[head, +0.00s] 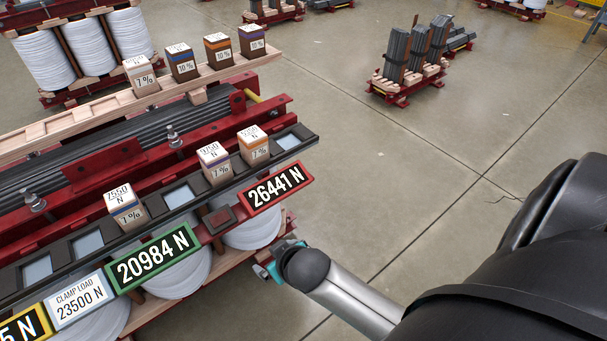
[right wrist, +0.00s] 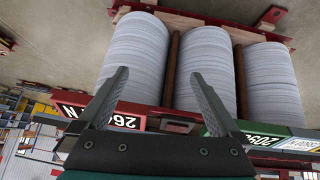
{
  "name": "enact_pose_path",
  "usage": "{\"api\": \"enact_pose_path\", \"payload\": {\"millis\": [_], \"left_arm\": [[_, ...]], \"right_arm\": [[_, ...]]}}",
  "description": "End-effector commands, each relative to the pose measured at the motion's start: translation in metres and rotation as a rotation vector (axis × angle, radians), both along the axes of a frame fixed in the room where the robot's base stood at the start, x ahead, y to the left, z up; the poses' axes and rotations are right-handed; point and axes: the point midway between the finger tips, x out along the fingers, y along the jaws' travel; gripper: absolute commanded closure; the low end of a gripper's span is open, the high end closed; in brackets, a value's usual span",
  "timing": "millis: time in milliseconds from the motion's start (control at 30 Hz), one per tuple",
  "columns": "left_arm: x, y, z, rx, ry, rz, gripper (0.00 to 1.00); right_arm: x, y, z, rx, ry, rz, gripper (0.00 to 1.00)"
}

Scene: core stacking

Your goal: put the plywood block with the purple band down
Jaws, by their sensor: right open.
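The plywood block with the purple band (head: 214,163), marked 9750 N and 1 %, stands upright on the dark rail at the front of the red press. A light block with an orange band (head: 253,146) stands to its right, and one with a blue band (head: 124,207) to its left. My right gripper (head: 271,265) is low in front of the red frame, below the rail and apart from the blocks. In the right wrist view its fingers (right wrist: 160,76) are spread, with nothing between them. My left gripper is not in view.
Empty grey-blue pads (head: 178,196) show along the rail. A wooden shelf behind (head: 110,93) bears several banded blocks, one dark with a purple band (head: 252,41). White disc stacks (right wrist: 136,58) hang under the frame by my right gripper.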

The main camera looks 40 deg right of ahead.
Motion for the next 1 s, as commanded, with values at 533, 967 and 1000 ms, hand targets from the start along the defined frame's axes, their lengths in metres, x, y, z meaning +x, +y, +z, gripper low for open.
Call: {"api": "enact_pose_path", "payload": {"millis": [533, 967, 1000], "left_arm": [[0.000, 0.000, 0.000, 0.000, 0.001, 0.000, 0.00], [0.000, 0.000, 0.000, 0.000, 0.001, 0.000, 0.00], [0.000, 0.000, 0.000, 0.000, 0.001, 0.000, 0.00]], "right_arm": [[-0.145, 0.021, -0.097, 0.010, 0.430, 0.096, 0.00], [-0.144, 0.021, -0.097, 0.010, 0.427, 0.095, 0.00], [-0.144, 0.021, -0.097, 0.010, 0.427, 0.095, 0.00]]}}
